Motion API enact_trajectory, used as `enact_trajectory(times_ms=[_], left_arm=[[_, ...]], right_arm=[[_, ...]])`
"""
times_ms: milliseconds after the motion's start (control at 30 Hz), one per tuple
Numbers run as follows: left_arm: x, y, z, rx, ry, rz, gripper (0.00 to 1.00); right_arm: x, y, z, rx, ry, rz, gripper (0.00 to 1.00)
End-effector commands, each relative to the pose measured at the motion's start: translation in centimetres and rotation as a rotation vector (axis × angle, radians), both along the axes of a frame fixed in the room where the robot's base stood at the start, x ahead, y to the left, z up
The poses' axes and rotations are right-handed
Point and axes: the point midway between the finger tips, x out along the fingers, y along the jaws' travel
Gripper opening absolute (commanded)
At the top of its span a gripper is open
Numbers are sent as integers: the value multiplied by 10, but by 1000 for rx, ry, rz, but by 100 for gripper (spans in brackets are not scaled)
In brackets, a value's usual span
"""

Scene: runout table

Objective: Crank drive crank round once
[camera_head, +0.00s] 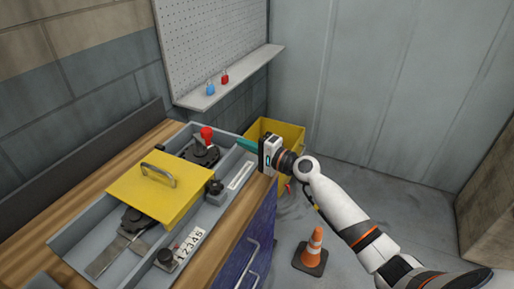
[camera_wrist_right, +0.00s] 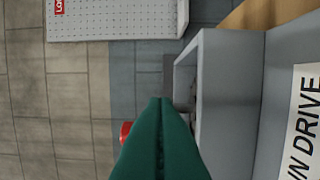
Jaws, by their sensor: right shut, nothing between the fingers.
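The crank is a dark hub and arm (camera_head: 201,154) with an upright red knob (camera_head: 207,134), at the far end of the grey tray on the bench. My right gripper (camera_head: 242,144) is to the right of the knob, above the tray's far right corner, and apart from the crank. Its teal fingers are shut and empty; they fill the lower middle of the right wrist view (camera_wrist_right: 160,115). There, part of the red knob (camera_wrist_right: 125,131) shows just left of the fingers, and the rest is hidden behind them. My left gripper is out of view.
A yellow cover (camera_head: 135,199) with a handle lies across the tray. Black knobs and a number counter (camera_head: 190,243) line the tray's right side. A shelf (camera_head: 235,76) holds blue and red padlocks. A yellow bin (camera_head: 265,126) and an orange cone (camera_head: 312,249) stand on the floor.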

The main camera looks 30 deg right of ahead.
Motion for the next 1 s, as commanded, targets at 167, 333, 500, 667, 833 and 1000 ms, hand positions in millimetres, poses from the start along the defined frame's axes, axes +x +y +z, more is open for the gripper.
enact_trajectory(times_ms=[167, 333, 500, 667, 833, 1000], left_arm=[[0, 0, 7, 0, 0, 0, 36], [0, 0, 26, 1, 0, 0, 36], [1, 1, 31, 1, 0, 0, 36], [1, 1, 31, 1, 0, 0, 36], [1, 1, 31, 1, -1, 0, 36], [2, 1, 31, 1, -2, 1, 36]], right_arm=[[34, 19, 2, 4, -1, -1, 0], [26, 44, 4, 0, 1, 2, 0], [23, 55, 1, 0, 0, 0, 0], [22, 58, -1, -1, 0, -1, 0], [22, 58, -1, -1, 0, -1, 0], [22, 58, -1, 0, 0, -1, 0]])
